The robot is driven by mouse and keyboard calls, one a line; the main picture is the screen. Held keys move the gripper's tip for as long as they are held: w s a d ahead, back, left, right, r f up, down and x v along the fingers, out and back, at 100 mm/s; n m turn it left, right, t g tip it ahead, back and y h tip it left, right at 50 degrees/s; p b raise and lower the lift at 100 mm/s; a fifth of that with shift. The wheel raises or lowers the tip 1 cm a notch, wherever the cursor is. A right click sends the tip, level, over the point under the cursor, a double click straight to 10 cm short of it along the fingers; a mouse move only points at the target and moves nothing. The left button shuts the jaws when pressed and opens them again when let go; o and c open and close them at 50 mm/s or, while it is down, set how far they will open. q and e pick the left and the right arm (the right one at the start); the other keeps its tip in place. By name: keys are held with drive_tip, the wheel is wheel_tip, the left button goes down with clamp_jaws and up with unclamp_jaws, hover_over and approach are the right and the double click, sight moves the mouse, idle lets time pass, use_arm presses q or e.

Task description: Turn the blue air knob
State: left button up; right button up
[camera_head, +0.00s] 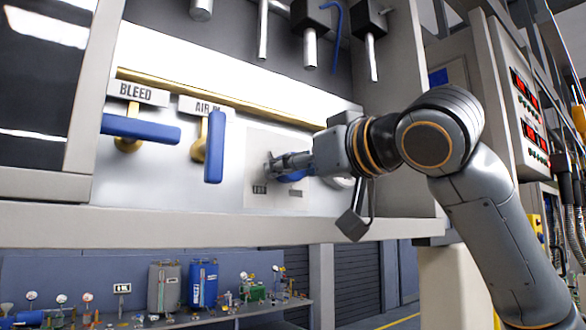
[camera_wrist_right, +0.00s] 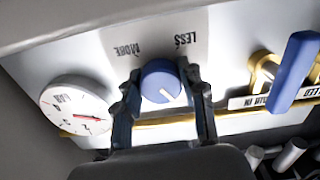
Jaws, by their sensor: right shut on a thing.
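The blue air knob (camera_wrist_right: 160,82) sits on a white panel between the words LESS and MORE in the right wrist view. Its white pointer mark shows on its face. My right gripper (camera_wrist_right: 157,84) has one finger on each side of the knob and is shut on it. In the head view the right gripper (camera_head: 288,166) reaches in from the right to the panel (camera_head: 262,142). Only a bit of the blue knob (camera_head: 292,178) shows there, mostly hidden by the fingers. My left gripper is not in view.
A round dial gauge (camera_wrist_right: 78,108) is beside the knob. Left of the panel are a horizontal blue BLEED lever (camera_head: 145,129) and an upright blue AIR IN lever (camera_head: 214,148) on brass fittings. A brass pipe (camera_head: 225,97) runs above. Metal rods (camera_head: 310,48) hang overhead.

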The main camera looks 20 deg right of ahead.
drive_tip(key=m+b, duration=0.2)
drive_tip(key=shift+f+m, duration=0.1)
drive_tip(key=shift+m, duration=0.2)
drive_tip(key=m+b, duration=0.3)
drive_tip(key=shift+a+m, duration=0.1)
drive_tip(key=shift+m, duration=0.2)
drive_tip(key=m+b, duration=0.2)
drive_tip(key=m, duration=0.2)
drive_tip(key=shift+b, duration=0.3)
drive_tip(key=shift+r+m+b, duration=0.25)
drive_tip(key=shift+m+b, duration=0.45)
drive_tip(key=shift+m, duration=0.8)
drive_tip(key=o, duration=1.2)
drive_tip(key=shift+c, duration=0.2)
